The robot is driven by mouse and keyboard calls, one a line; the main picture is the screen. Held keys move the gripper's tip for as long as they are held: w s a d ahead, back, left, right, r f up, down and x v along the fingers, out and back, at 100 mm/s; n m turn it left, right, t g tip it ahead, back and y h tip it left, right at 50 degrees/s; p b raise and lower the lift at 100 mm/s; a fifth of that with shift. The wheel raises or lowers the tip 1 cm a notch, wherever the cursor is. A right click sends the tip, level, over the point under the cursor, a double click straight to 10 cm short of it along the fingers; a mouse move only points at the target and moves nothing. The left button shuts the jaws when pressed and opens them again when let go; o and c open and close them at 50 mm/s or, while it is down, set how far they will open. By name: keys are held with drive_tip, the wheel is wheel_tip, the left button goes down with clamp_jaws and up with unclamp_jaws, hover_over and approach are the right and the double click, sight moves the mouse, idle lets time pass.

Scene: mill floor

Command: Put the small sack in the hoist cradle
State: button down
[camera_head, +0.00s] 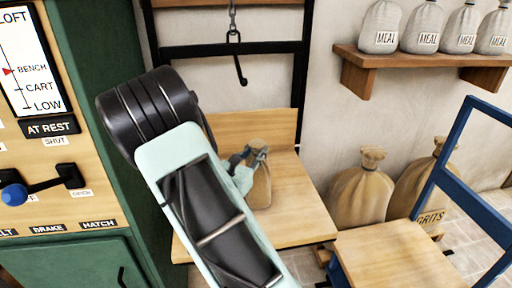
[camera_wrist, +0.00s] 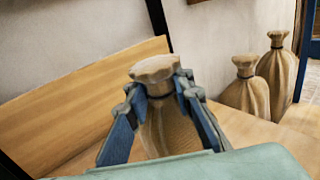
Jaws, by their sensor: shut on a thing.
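The small sack (camera_head: 260,187) is tan with a tied neck. It is upright over a wooden platform with a back board (camera_head: 245,130), which looks like the hoist cradle, though I cannot tell for sure. My gripper (camera_head: 250,158) is shut on the sack at its neck. In the wrist view the sack (camera_wrist: 155,70) shows between the blue fingers of my gripper (camera_wrist: 160,90). Its base is hidden there, and I cannot tell whether it touches the boards. A hoist hook (camera_head: 240,70) hangs empty on a chain above, in front of a black frame (camera_head: 228,50).
A control panel (camera_head: 48,128) with a blue-knobbed lever is at left; its red pointer is at BENCH. A blue cart (camera_head: 395,258) with a wooden deck is at right. Large sacks (camera_head: 360,195) stand behind it. A wall shelf (camera_head: 425,58) holds several MEAL sacks.

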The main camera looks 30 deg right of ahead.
drive_tip(key=shift+r, duration=0.2)
drive_tip(key=c, duration=2.1)
unclamp_jaws()
drive_tip(key=shift+f, duration=0.25)
drive_tip(key=o, duration=0.4)
drive_tip(key=shift+r, duration=0.1)
drive_tip(key=shift+a, duration=0.1)
drive_tip(key=v, duration=1.2)
drive_tip(key=shift+p, duration=0.35)
